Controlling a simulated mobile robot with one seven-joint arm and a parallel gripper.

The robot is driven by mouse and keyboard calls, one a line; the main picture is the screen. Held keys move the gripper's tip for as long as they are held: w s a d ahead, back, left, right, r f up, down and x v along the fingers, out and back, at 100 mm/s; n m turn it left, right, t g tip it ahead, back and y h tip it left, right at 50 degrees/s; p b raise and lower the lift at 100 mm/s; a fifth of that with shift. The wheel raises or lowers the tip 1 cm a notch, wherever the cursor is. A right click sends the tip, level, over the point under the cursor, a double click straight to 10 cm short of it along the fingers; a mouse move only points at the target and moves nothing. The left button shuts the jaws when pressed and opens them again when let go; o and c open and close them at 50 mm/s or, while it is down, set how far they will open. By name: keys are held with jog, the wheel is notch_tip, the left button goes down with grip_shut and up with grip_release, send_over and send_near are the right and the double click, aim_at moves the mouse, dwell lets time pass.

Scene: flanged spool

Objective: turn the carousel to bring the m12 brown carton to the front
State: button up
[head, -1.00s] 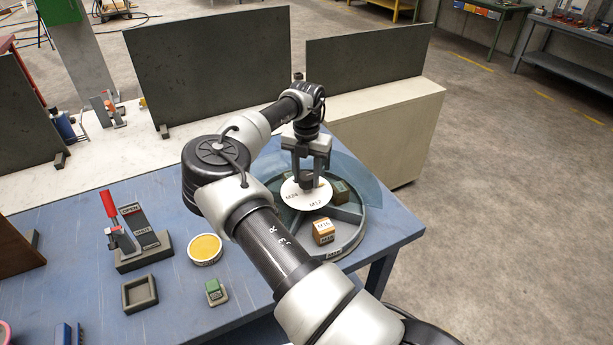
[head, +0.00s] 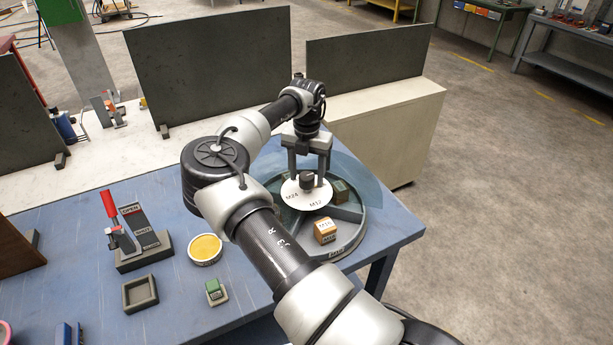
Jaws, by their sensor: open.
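The carousel (head: 345,247) is a round grey-green tray with divider walls, at the right end of the blue table. A white disc (head: 297,198) marked M24 and M12 sits at its centre with a dark knob (head: 306,180) on top. A brown carton (head: 325,231) sits in the front compartment; its label seems to read M16. A dark green block (head: 340,190) sits in a compartment behind on the right. My gripper (head: 307,181) points down over the hub, its fingers open on either side of the knob, apart from it. My arm hides the carousel's left part.
A clear curved shield (head: 362,180) stands behind the carousel.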

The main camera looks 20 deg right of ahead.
notch_tip(320, 180, up, 7)
jog(key=shift+f, duration=0.1)
jog(key=shift+c, duration=0.5)
